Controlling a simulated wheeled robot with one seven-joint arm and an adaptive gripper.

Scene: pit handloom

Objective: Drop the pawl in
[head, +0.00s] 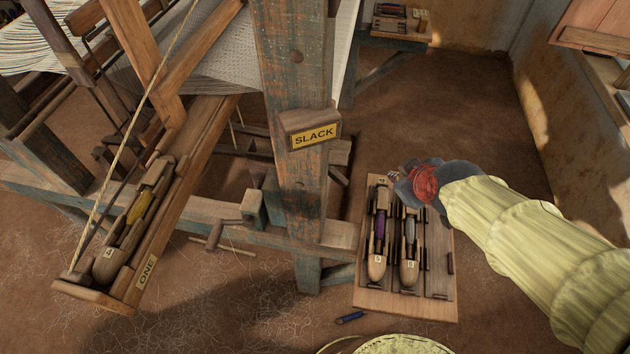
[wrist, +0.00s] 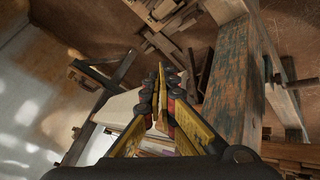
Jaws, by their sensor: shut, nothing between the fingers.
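I cannot make out the pawl for certain in either view. A post (head: 285,75) of worn blue-brown wood carries a SLACK sign (head: 314,135). Low beside the post, a wooden beam end with a cross handle (head: 215,237) sticks out; any pawl there is too small to tell. My gripper (head: 396,178) is right of the post, above the far end of the shuttle tray, partly hidden by my own sleeved arm. In the wrist view, my gripper (wrist: 160,70) has its yellow fingers together with nothing between them, and a worn blue-brown post (wrist: 232,85) stands to their right.
The shuttle tray (head: 438,292) holds a purple shuttle (head: 379,232) and a grey one (head: 410,245). A shuttle with yellow yarn (head: 137,210) lies in the box marked ONE (head: 147,270). A small blue object (head: 350,317) lies on the floor. Floor beyond the tray is clear.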

